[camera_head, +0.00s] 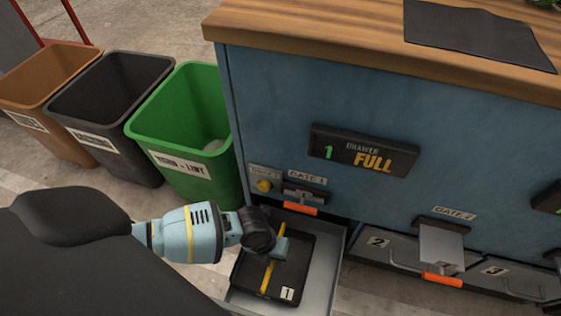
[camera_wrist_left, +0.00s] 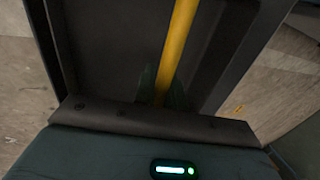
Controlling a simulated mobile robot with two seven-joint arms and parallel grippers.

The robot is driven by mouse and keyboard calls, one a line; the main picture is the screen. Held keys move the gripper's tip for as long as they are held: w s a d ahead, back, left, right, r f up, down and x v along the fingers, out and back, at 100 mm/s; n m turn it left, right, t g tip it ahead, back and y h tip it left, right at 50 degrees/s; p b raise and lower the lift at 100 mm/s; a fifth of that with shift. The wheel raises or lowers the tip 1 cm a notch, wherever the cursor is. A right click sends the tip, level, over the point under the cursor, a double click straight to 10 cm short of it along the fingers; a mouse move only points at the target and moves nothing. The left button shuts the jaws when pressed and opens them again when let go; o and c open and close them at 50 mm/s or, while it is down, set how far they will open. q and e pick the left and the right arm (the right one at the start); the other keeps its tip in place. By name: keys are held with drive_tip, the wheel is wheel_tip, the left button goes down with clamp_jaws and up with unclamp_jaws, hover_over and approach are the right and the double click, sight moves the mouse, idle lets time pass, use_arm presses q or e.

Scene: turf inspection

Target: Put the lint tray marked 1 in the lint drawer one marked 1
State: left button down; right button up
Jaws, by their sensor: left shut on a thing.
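The lint tray (camera_head: 299,263), black with a yellow bar handle (camera_head: 268,277) and a label reading 1, is at the open grey drawer (camera_head: 329,268) under the gate 1 label. The tray lies over or within the drawer's outline; I cannot tell whether it rests on the drawer floor. My left gripper (camera_head: 276,250) is shut on the yellow handle, which also shows in the left wrist view (camera_wrist_left: 181,45) running away from the fingers. The drawer's left side is partly hidden by the tray and my left arm. My right gripper is not in view.
A display (camera_head: 364,151) reads 1 drawer full, above an orange gate handle (camera_head: 300,209) and a yellow button (camera_head: 264,186). Green (camera_head: 185,130), black (camera_head: 110,115) and brown (camera_head: 50,90) bins stand left.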

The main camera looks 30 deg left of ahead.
sight(283, 266)
use_arm(q)
drive_tip(key=shift+d, duration=0.15)
drive_tip(key=shift+b+x, duration=1.1)
drive_tip(key=shift+x, duration=0.65)
drive_tip(key=shift+f, duration=0.2)
drive_tip(key=c, duration=1.5)
unclamp_jaws()
drive_tip(key=shift+o, duration=0.2)
drive_tip(key=shift+r, duration=0.15)
drive_tip(key=p+v, duration=0.5)
drive_tip(key=v, duration=0.7)
